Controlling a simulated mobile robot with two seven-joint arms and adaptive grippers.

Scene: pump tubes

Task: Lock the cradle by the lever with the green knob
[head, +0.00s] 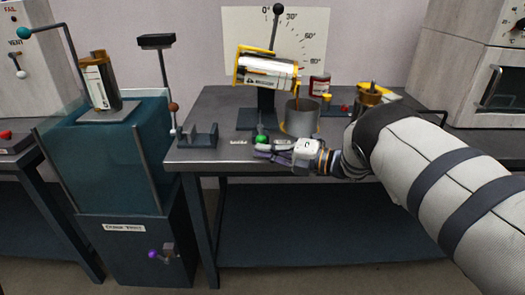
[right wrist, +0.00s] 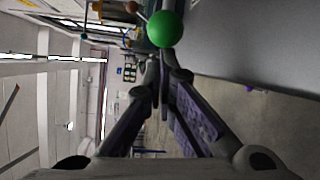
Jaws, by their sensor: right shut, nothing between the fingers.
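The cradle (head: 268,70) holds a white and yellow canister on a dark stand, tilted in front of an angle scale. The green knob (head: 261,139) sits low in front of the stand, near the table's front edge. In the right wrist view the green knob (right wrist: 165,29) is just beyond the fingertips. My right gripper (head: 258,151) is beside and just below the knob in the head view; in the right wrist view its fingers (right wrist: 160,75) are together and empty. The lever's shaft is mostly hidden. My left gripper is in neither view.
A grey metal cup (head: 301,117) stands right of the cradle, with a red jar (head: 319,85) behind it. A dark bracket (head: 199,136) sits at the table's left. A blue-green cabinet (head: 108,145) with levers stands further left. The table front (head: 215,154) is mostly clear.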

